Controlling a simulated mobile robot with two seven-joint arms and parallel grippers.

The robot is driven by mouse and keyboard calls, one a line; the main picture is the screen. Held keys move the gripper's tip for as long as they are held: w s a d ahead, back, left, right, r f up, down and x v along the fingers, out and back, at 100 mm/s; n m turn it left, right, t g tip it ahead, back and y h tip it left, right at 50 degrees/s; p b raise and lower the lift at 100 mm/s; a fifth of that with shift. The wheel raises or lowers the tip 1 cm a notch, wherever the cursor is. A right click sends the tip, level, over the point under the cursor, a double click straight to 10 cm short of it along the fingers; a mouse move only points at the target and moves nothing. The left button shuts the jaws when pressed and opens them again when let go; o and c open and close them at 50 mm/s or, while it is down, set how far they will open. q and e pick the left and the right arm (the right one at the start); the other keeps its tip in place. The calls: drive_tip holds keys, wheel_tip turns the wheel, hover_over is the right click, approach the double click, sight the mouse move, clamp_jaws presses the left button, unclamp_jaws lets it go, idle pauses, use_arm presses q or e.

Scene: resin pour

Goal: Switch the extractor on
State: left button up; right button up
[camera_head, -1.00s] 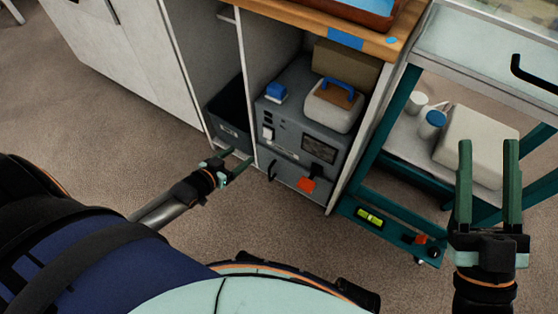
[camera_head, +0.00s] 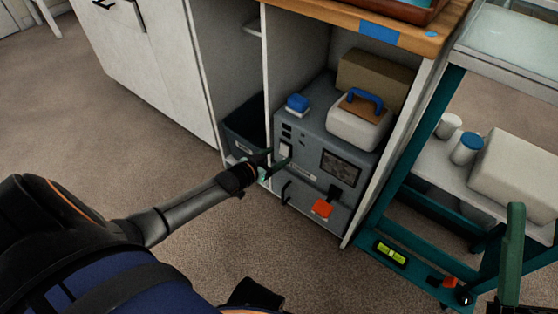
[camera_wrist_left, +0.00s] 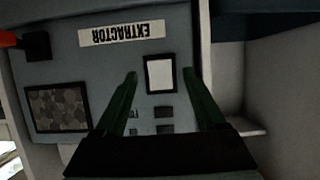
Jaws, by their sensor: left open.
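The extractor (camera_head: 312,160) is a grey box in the open cabinet under the wooden worktop. Its front carries a white rocker switch (camera_head: 286,149), a dark grille and an orange part at the lower right. In the left wrist view the extractor label (camera_wrist_left: 122,34) appears upside down, with the white switch (camera_wrist_left: 160,74) in a dark frame. My left gripper (camera_head: 277,163) is at the extractor's front by the switch. In the wrist view its green fingers (camera_wrist_left: 160,85) are open, one on each side of the switch; contact cannot be told.
A white case with a blue handle (camera_head: 360,117) and a blue block (camera_head: 297,103) sit on the extractor. A dark bin (camera_head: 243,139) stands in the left compartment. A teal trolley (camera_head: 400,225) stands close on the right, with a spirit level on its lower rail.

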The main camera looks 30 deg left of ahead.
use_arm(q)
drive_tip(key=shift+b+x, duration=0.4)
drive_tip(key=shift+x, duration=0.65)
clamp_jaws()
